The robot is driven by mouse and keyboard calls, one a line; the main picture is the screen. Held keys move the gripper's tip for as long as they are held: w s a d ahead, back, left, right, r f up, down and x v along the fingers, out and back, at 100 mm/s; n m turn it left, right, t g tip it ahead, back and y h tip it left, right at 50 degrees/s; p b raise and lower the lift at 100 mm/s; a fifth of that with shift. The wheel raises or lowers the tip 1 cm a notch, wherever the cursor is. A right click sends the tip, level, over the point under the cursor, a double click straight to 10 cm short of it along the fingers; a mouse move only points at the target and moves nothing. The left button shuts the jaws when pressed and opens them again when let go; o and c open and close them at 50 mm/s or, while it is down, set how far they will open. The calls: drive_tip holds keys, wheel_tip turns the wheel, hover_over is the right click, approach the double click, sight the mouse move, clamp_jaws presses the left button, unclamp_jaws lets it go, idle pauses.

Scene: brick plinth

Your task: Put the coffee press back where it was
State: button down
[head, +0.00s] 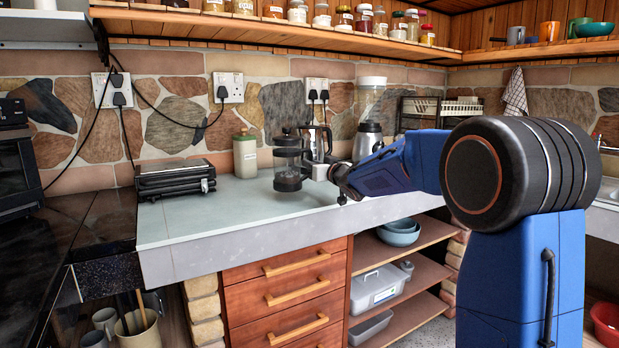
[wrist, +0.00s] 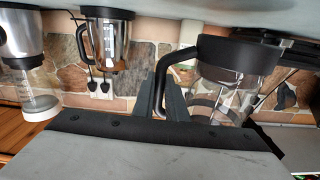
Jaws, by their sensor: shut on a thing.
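The coffee press (head: 288,158) is a clear glass cylinder with a black lid, black base and black handle. It is upright over the pale counter (head: 225,208); I cannot tell from the head view whether its base touches the surface. My gripper (head: 325,172) is to its right, shut on its handle. In the wrist view, which is upside down, the press (wrist: 225,85) fills the right side, and its handle runs between the fingers of my gripper (wrist: 165,95).
The front counter between grill and my arm is clear. A jar shelf (head: 270,27) hangs above.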

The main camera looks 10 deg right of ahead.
drive_tip(key=shift+f, duration=1.9)
drive_tip(key=c, duration=1.8)
unclamp_jaws()
drive_tip(key=shift+o, duration=0.2)
drive_tip(key=shift+s+d, duration=0.1)
drive_tip(key=shift+s, duration=0.05)
drive_tip(key=v, duration=1.1)
drive_tip(key=shift+s, duration=0.35)
drive_tip(key=shift+d, duration=0.15)
